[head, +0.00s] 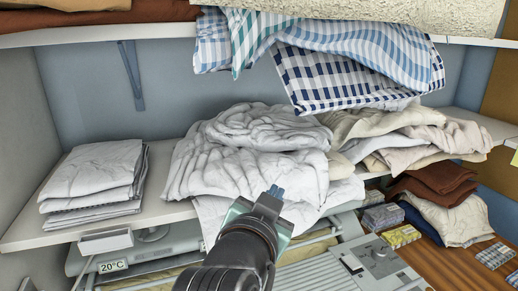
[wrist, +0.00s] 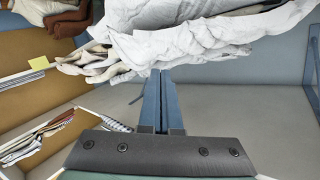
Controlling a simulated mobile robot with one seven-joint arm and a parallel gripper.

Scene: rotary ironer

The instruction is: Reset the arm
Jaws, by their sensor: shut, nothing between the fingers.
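My gripper (head: 275,191) is in the lower middle of the head view, at the end of my dark arm. Its blue fingers are shut together with nothing between them. In the head view it overlaps the front of the white crumpled linen (head: 250,150) on the shelf; whether it touches cannot be told. In the wrist view the shut fingers (wrist: 160,75) point up toward the white linen (wrist: 180,42), which fills the top middle.
A shelf (head: 22,232) holds folded white cloths (head: 92,172) at left and beige cloths (head: 440,135) at right. Checked cloth (head: 350,80) hangs from the upper shelf. Below are the ironer (head: 180,240), its control panel (head: 375,262) and brown and white cloths (head: 455,215).

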